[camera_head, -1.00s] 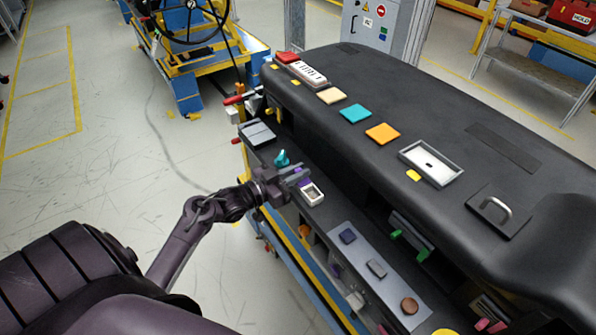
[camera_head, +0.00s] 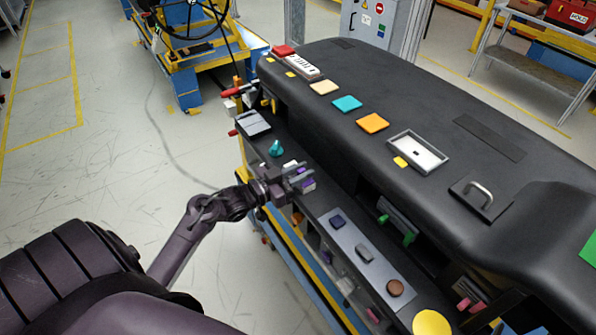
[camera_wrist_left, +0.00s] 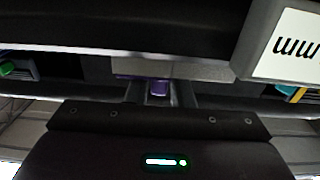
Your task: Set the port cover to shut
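The port cover seems to be the small part with a purple tab (camera_head: 308,186) on the dashboard's lower ledge, partly hidden by my gripper. In the left wrist view a purple tab (camera_wrist_left: 160,87) shows below a pale grey plate (camera_wrist_left: 172,68). My left gripper (camera_head: 303,176) is over this part in the head view. In the left wrist view its two fingers stand apart on either side of the purple tab, with gaps showing, so it looks open. Whether a finger touches the tab, and the cover's exact angle, cannot be told. My right gripper is not in view.
A teal knob (camera_head: 276,149) stands just behind my left gripper on the ledge. A grey panel (camera_head: 347,236) with several buttons lies in front. The black dashboard top (camera_head: 340,130) overhangs the ledge, with coloured tiles and a white tray (camera_head: 418,152).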

